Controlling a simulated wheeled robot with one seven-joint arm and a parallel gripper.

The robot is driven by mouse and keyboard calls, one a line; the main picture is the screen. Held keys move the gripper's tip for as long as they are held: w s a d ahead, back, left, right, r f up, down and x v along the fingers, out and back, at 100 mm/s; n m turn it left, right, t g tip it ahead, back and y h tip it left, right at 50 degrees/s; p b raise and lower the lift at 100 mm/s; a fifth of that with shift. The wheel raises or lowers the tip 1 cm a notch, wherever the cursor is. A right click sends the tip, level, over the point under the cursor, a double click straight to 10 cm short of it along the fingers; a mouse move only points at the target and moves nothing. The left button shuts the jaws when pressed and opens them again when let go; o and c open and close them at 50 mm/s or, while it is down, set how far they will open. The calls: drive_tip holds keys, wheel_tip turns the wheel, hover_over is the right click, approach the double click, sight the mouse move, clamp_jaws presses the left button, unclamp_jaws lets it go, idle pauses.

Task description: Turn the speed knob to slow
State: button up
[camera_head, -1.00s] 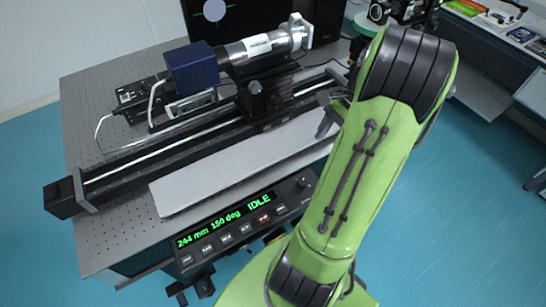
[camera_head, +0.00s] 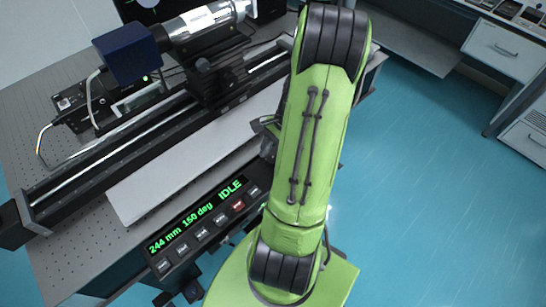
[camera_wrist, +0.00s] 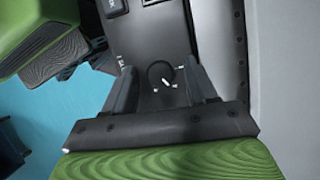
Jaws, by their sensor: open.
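The speed knob (camera_wrist: 160,75) is a small round dark knob with a white pointer mark and white ticks near it, seen in the wrist view. My gripper (camera_wrist: 162,70) is open, with one finger on each side of the knob. I cannot tell whether the fingers touch it. The knob sits at the end of the black control panel (camera_wrist: 142,38). In the head view the control panel (camera_head: 206,226) reads "244 mm 150 deg IDLE" in green. The knob end and most of my gripper are hidden behind my green arm there.
A long pale plate (camera_head: 165,180) lies on the perforated optical table (camera_head: 75,262) beside the panel. Behind it are a black rail (camera_head: 110,148), a blue box (camera_head: 126,53) and a silver cylinder (camera_head: 200,22). Open blue floor (camera_head: 430,200) lies to the right.

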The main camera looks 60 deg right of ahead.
drive_tip(key=c, duration=1.1)
drive_tip(key=shift+o, duration=0.2)
drive_tip(key=shift+n, duration=0.3)
drive_tip(key=shift+r+n+g+p, duration=0.1)
drive_tip(key=shift+n+g+p, duration=0.4)
drive_tip(key=shift+n, duration=0.4)
drive_tip(key=n+g+p, duration=0.1)
drive_tip(key=n, duration=0.2)
drive_tip(key=shift+w+n, duration=0.15)
drive_tip(key=shift+n, duration=0.15)
drive_tip(key=n+g, duration=0.1)
drive_tip(key=n, duration=0.1)
drive_tip(key=n+g+h, duration=0.1)
drive_tip(key=n, duration=0.2)
drive_tip(key=shift+w+n, duration=0.15)
drive_tip(key=shift+n, duration=0.45)
drive_tip(key=o, duration=1.1)
drive_tip(key=shift+c, duration=0.2)
